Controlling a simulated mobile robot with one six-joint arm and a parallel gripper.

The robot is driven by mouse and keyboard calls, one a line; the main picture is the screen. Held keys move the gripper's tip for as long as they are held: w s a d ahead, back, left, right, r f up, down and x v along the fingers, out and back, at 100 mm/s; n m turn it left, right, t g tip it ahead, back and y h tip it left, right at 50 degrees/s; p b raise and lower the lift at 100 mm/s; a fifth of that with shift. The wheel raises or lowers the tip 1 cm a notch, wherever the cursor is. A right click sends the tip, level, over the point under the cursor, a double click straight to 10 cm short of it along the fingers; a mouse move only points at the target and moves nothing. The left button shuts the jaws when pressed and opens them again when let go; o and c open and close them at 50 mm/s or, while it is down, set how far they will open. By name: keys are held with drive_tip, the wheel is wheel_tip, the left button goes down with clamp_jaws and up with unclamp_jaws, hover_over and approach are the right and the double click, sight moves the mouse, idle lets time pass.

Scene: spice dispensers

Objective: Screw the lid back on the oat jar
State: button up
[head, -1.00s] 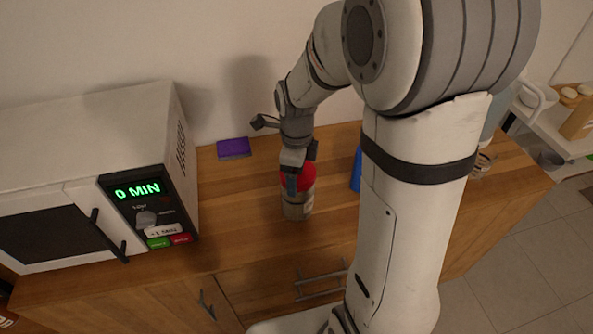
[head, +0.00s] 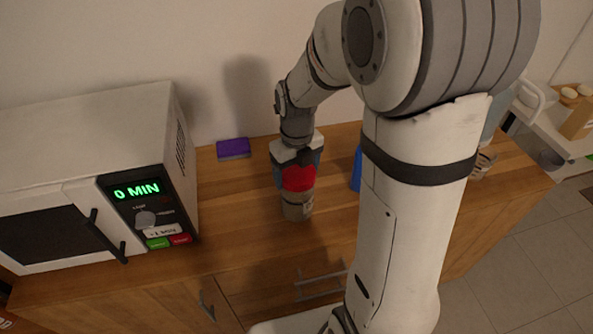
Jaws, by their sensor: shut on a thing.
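The oat jar (head: 297,208) stands upright on the wooden counter, near its middle. Its red lid (head: 299,179) sits at the top of the jar; I cannot tell how tightly it is seated. My gripper (head: 297,172) points down from above and is shut on the red lid, with a finger on either side of it. The gripper hides the lid's top and part of its sides.
A white microwave (head: 85,165) stands on the counter at the left, its display lit. A purple sponge-like block (head: 233,149) lies near the wall. A blue object (head: 356,170) is partly hidden behind my arm. Bare counter (head: 240,215) lies left of the jar.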

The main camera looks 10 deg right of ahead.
drive_tip(key=o, duration=0.8)
drive_tip(key=shift+o, duration=0.2)
